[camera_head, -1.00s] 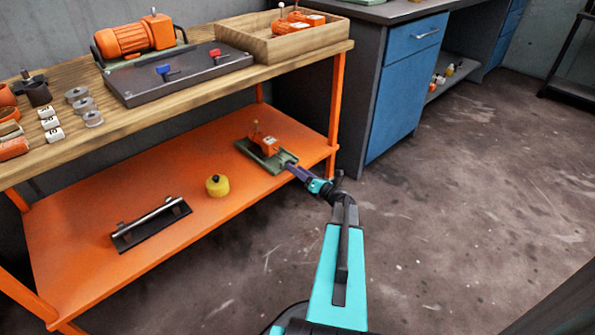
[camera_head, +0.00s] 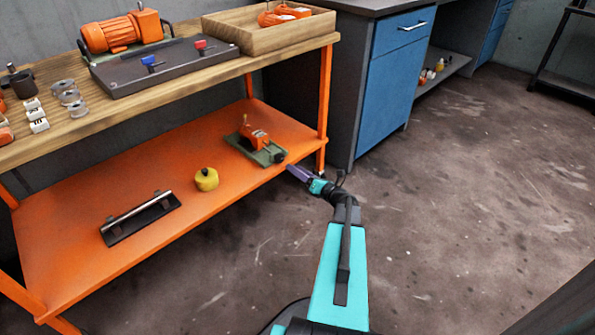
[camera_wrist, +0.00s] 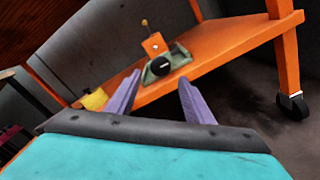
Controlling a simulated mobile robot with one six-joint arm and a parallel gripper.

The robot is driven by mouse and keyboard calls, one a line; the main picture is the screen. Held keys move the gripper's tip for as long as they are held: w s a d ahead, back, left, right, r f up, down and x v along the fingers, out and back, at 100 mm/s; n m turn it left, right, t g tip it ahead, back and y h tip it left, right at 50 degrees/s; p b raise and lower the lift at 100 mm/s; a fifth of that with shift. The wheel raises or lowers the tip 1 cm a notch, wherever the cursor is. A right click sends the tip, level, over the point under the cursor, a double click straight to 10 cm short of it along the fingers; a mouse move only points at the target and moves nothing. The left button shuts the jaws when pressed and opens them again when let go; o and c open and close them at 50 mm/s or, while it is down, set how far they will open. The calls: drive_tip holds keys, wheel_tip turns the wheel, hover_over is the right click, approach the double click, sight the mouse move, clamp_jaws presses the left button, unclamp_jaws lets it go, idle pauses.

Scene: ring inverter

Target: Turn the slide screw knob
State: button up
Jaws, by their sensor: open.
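The slide device has a green base (camera_head: 258,150) with an orange block (camera_head: 254,135) on it, and sits on the orange lower shelf near its right front end. Its dark round screw knob (camera_head: 280,156) faces the shelf's front edge. In the wrist view the black knob (camera_wrist: 159,66) shows ahead, between and beyond the fingertips. My gripper (camera_head: 292,169) is in front of the shelf, close to the knob in the head view. In the wrist view my gripper (camera_wrist: 158,84) has its two purple fingers spread, with nothing between them.
A yellow knobbed object (camera_head: 206,179) and a black plate with a metal bar (camera_head: 140,216) lie on the lower shelf (camera_head: 75,226). An orange table leg (camera_head: 324,100) stands right of the device. The wooden top (camera_head: 200,85) overhangs the shelf. The floor at right is clear.

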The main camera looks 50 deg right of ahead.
sight(281, 159)
drive_tip(key=m, duration=0.3)
drive_tip(key=shift+a+r+m, duration=0.1)
drive_tip(key=shift+a+m, duration=0.1)
drive_tip(key=shift+m, duration=0.2)
drive_tip(key=s+m, duration=0.1)
drive_tip(key=m, duration=0.4)
drive_tip(key=s+m+p, duration=0.1)
drive_tip(key=s+m, duration=0.1)
drive_tip(key=m, duration=0.4)
drive_tip(key=s+m, duration=0.2)
drive_tip(key=m, duration=0.3)
drive_tip(key=shift+m, duration=0.4)
drive_tip(key=shift+w, duration=0.15)
drive_tip(key=w+b, duration=0.1)
drive_tip(key=w, duration=0.3)
drive_tip(key=w+b, duration=0.1)
drive_tip(key=w, duration=0.3)
drive_tip(key=w+b, duration=0.2)
drive_tip(key=w, duration=0.2)
drive_tip(key=shift+d+f, duration=0.25)
drive_tip(key=shift+d, duration=0.1)
drive_tip(key=shift+w+r, duration=0.15)
drive_tip(key=shift+w, duration=0.6)
